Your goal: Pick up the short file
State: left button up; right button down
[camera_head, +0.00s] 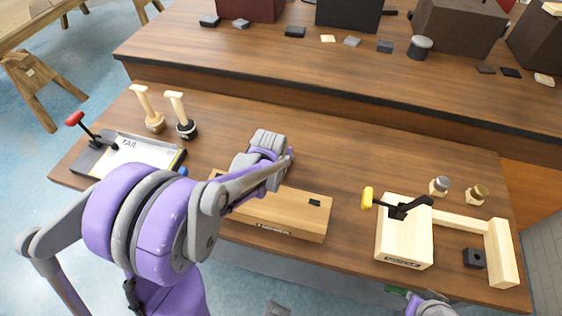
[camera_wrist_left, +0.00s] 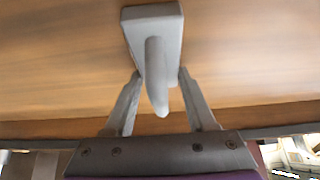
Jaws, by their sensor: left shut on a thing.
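In the left wrist view, a light grey piece (camera_wrist_left: 130,30) has a flat rectangular plate and a rounded, tapering handle, probably the short file. My left gripper (camera_wrist_left: 160,76) has its two fingers shut on either side of this handle. The plate is against or close over the brown wood; I cannot tell which. In the head view my left gripper (camera_head: 268,146) is over the middle of the near table, behind a long wooden block (camera_head: 285,212). The held piece cannot be made out there. Part of my right arm shows at the bottom right; its jaws are unclear.
The near table (camera_head: 340,170) is clear behind the block. At left are a tray (camera_head: 130,145) with a red-knobbed clamp and two upright wooden-handled tools (camera_head: 178,113). At right are a wooden block with a yellow-knobbed clamp (camera_head: 404,245) and a wooden L-piece (camera_head: 500,250). A second bench (camera_head: 270,55) stands behind.

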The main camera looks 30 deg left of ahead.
pick_arm(q)
grip_shut()
jog(key=shift+r, duration=0.1)
notch_tip(320, 180, up, 10)
jog(key=shift+f+p, duration=0.1)
jog(key=shift+p, duration=0.5)
